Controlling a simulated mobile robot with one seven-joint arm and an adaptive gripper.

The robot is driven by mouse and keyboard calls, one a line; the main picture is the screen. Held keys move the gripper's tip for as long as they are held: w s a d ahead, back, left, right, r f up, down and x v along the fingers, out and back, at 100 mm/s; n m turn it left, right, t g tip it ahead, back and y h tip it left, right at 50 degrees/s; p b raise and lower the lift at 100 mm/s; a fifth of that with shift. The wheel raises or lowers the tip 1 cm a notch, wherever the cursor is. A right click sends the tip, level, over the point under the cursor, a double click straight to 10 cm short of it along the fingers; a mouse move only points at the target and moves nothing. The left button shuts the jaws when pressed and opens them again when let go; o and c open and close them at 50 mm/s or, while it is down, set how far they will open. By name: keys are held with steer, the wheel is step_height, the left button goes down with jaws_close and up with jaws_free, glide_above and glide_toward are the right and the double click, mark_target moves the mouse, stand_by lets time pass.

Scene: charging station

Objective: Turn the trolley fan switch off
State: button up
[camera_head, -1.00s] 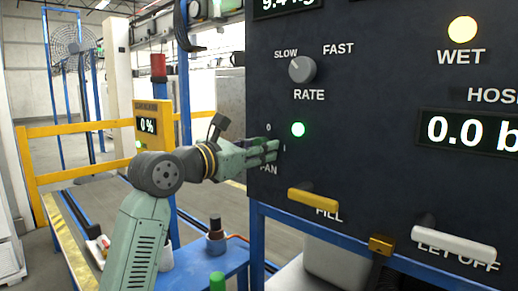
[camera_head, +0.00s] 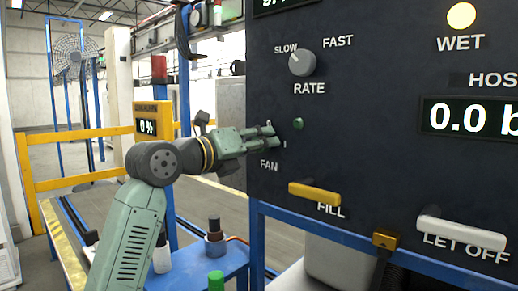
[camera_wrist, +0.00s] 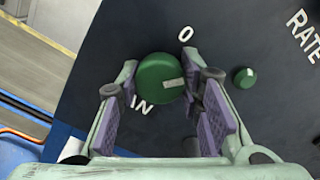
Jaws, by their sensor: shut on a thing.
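The fan switch is a round green knob (camera_wrist: 152,76) with a white mark on its right side in the wrist view. It sits on the dark panel (camera_head: 390,65) near the "FAN" label, between printed "0" and "I". My gripper (camera_head: 272,137) is closed around the knob, with a finger on either side (camera_wrist: 165,95). In the head view my fingers hide most of the knob. The small green lamp (camera_head: 298,124) above it is dark; it also shows unlit in the wrist view (camera_wrist: 244,77).
The RATE knob (camera_head: 302,62) is above the lamp. The yellow FILL handle (camera_head: 314,193) and white LET OFF handle (camera_head: 462,235) stick out below. A blue table (camera_head: 215,261) with bottles stands low in front, and a yellow rail (camera_head: 75,183) is behind my arm.

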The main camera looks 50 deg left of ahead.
steer(key=n+b, duration=0.1)
steer(key=n, duration=0.3)
steer(key=shift+n+b, duration=0.55)
steer(key=shift+n, duration=1.15)
steer(key=shift+r, duration=0.1)
steer(key=o, duration=1.2)
steer(key=s, duration=0.4)
steer(key=s+d, duration=0.1)
steer(key=s, duration=0.7)
steer(key=shift+d, duration=0.15)
